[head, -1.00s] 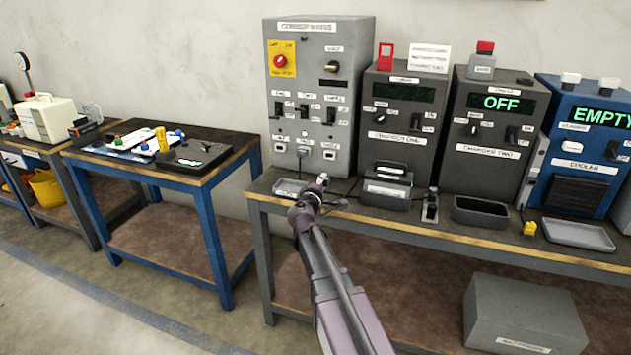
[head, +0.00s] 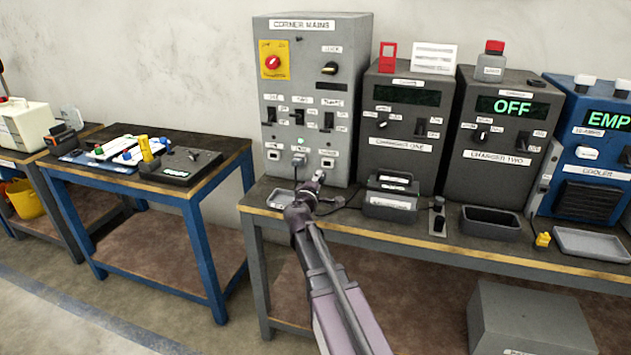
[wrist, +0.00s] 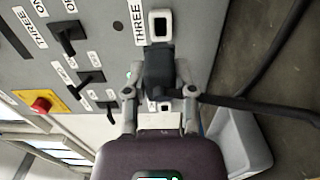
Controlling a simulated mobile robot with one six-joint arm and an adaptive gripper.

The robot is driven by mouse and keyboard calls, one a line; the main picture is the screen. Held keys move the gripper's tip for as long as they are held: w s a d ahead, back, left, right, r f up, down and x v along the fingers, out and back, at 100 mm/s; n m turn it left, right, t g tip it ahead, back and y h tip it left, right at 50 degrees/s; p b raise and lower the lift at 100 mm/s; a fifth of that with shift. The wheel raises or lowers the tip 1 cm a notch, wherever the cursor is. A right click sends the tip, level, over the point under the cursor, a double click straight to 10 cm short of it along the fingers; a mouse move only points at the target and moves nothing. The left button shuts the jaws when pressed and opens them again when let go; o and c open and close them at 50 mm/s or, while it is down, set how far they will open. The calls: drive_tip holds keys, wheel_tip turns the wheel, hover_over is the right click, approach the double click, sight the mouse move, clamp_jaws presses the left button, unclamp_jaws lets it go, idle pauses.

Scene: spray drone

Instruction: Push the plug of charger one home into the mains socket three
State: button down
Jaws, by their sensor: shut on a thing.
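My gripper (wrist: 158,80) is shut on a dark plug (wrist: 159,62), with a finger on each side of it. In the wrist view the plug's front is close to the white-framed socket three (wrist: 161,26), whose opening shows uncovered; I cannot tell whether they touch. In the head view my gripper (head: 318,178) is just below socket three (head: 327,163) on the grey corner mains cabinet (head: 355,80), and the plug is too small to make out. A black cable (wrist: 260,107) runs off to the right in the wrist view. Charger one (head: 400,150) stands right of the cabinet.
A small grey tray (head: 280,199) lies on the bench below the cabinet. A labelled black cradle (head: 390,208) stands before charger one. Charger two (head: 500,155) and a blue cooler (head: 580,160) stand further right.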

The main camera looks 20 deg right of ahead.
drive_tip(key=shift+w+a, duration=0.1)
drive_tip(key=shift+a, duration=0.05)
drive_tip(key=shift+w+d, duration=0.25)
drive_tip(key=shift+w, duration=0.1)
drive_tip(key=shift+x, duration=2.35)
drive_tip(key=shift+d, duration=0.1)
drive_tip(key=shift+x, duration=1.4)
idle(0.8)
drive_tip(key=shift+c, duration=1.8)
unclamp_jaws()
drive_tip(key=shift+w, duration=0.1)
